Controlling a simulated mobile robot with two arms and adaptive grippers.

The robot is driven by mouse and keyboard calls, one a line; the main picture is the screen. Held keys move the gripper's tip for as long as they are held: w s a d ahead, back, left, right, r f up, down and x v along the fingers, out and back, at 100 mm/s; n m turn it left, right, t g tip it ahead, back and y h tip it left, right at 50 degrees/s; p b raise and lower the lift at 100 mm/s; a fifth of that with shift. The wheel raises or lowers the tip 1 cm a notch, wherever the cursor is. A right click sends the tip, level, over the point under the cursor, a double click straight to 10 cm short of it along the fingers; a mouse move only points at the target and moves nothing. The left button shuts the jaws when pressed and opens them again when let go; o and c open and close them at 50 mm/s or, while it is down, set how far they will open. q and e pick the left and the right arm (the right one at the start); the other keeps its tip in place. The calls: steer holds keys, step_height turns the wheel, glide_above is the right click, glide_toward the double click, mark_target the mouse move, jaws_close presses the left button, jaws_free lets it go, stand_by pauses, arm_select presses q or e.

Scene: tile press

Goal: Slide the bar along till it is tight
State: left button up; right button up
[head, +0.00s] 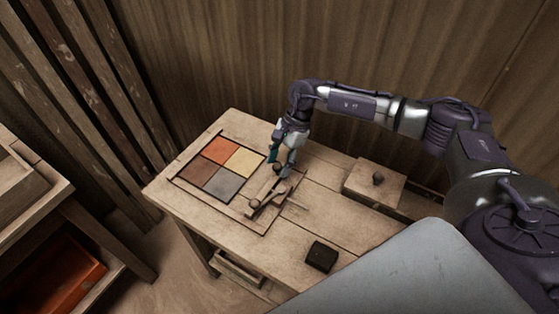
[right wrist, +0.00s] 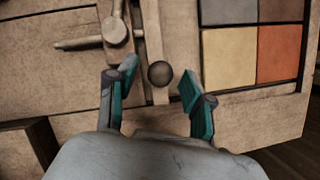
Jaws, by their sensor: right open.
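Four square tiles, orange-red, yellow, brown and grey, lie in a two-by-two block (head: 222,168) in a recess on the wooden bench. A narrow wooden bar (right wrist: 154,48) lies to their right in the head view, with a strip of bare wood between it and the tiles. A dark round knob (right wrist: 161,74) stands on the bar. A wooden lever with a round pivot (right wrist: 115,31) is on the bar's other side. My right gripper (head: 281,164) is open over the bar; in the right wrist view its two fingers (right wrist: 158,78) are apart, one either side of the knob. My left gripper is not in view.
A wooden block with a knob (head: 376,182) stands at the bench's right back. A small dark block (head: 321,256) lies near the front edge. A shelf with a red tray (head: 62,278) stands at left. A wooden wall (head: 300,50) closes off the back.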

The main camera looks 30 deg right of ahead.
jaws_close()
steer(key=w+a+b, duration=0.1)
steer(key=w+b, duration=0.1)
steer(key=w+a+b, duration=0.1)
steer(key=w+b, duration=0.1)
steer(key=shift+a+f+b, duration=0.1)
steer(key=shift+f+b, duration=0.1)
steer(key=shift+b, duration=0.15)
steer(key=shift+w+a+r+b, duration=0.15)
steer(key=shift+w+a+b, duration=0.1)
steer(key=shift+w+b, duration=0.15)
steer(key=shift+r, duration=0.1)
